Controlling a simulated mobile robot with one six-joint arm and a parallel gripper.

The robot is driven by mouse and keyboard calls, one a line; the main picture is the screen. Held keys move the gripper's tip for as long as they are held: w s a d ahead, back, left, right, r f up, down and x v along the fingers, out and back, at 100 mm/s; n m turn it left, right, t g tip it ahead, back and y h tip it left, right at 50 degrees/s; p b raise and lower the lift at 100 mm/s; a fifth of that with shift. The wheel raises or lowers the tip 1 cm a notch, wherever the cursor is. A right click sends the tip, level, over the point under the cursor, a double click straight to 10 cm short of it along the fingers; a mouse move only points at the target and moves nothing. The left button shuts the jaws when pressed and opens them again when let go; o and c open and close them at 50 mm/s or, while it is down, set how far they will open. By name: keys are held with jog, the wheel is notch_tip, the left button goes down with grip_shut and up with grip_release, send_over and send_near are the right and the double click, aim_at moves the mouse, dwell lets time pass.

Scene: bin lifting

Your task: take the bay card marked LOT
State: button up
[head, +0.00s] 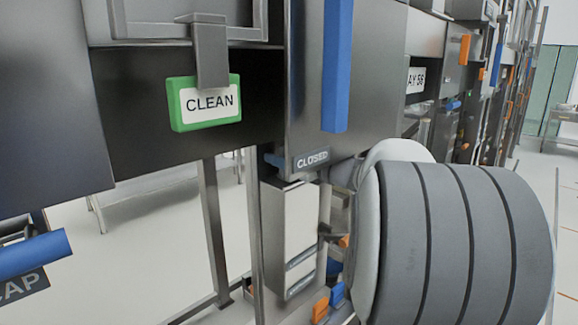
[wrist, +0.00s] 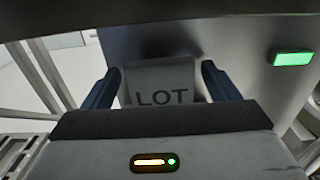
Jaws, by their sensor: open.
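The bay card marked LOT (wrist: 162,97) shows in the wrist view as a pale plate with dark letters. It lies between the two dark blue fingers of my gripper (wrist: 160,82), which are apart, one on each side of it. The view does not settle whether either finger touches the card. The card's lower edge is hidden behind the gripper body. A different card, marked CLEAN (head: 208,103), has a green frame and hangs under a grey clip there.
A grey panel with a lit green rectangle (wrist: 292,58) stands right of the card. Another blue bar (head: 30,254) is at lower left. Open floor lies at far right.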

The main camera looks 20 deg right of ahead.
jog(key=c, duration=1.1)
jog(key=shift+r, duration=0.1)
